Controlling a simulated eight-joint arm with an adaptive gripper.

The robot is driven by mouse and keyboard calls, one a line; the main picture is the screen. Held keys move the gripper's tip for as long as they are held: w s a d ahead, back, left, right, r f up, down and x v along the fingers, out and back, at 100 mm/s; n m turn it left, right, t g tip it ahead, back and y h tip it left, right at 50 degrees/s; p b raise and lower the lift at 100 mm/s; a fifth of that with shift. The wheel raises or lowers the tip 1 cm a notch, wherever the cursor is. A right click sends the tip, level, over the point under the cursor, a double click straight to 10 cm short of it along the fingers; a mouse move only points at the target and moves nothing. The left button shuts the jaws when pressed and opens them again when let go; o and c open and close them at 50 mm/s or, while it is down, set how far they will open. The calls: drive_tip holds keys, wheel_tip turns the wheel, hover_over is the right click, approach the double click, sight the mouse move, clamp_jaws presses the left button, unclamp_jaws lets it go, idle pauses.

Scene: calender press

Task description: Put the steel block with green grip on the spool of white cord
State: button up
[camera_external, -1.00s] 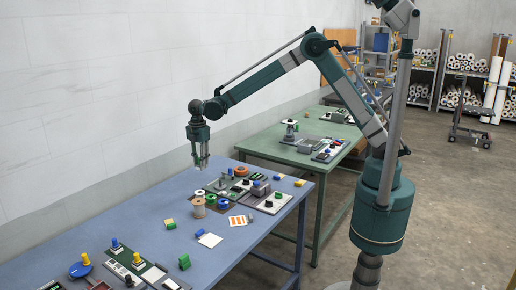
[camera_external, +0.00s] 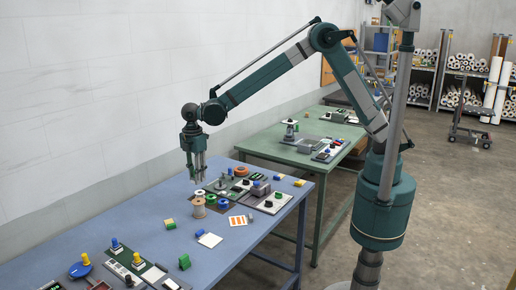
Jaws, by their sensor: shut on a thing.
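My gripper (camera_external: 197,178) hangs pointing down above the blue table, over the group of spools. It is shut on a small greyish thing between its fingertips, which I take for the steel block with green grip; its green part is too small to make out. A pale tan spool (camera_external: 198,208), which looks like the spool of white cord, stands upright on the table below and slightly in front of the gripper. There is a visible gap between the gripper and this spool.
A grey fixture (camera_external: 262,188) is to the right. The blue table's (camera_external: 130,215) left middle is clear.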

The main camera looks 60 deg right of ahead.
drive_tip(key=shift+f, duration=0.15)
hover_over(198, 201)
drive_tip(key=shift+s+f, duration=0.2)
drive_tip(key=shift+f, duration=2.8)
drive_tip(key=shift+f+p, duration=0.3)
drive_tip(key=shift+f, duration=1.55)
drive_tip(key=shift+f, duration=0.2)
drive_tip(key=o, duration=0.9)
drive_tip(key=shift+r, duration=0.25)
wheel_tip(198, 201, up, 12)
drive_tip(key=shift+f, duration=0.1)
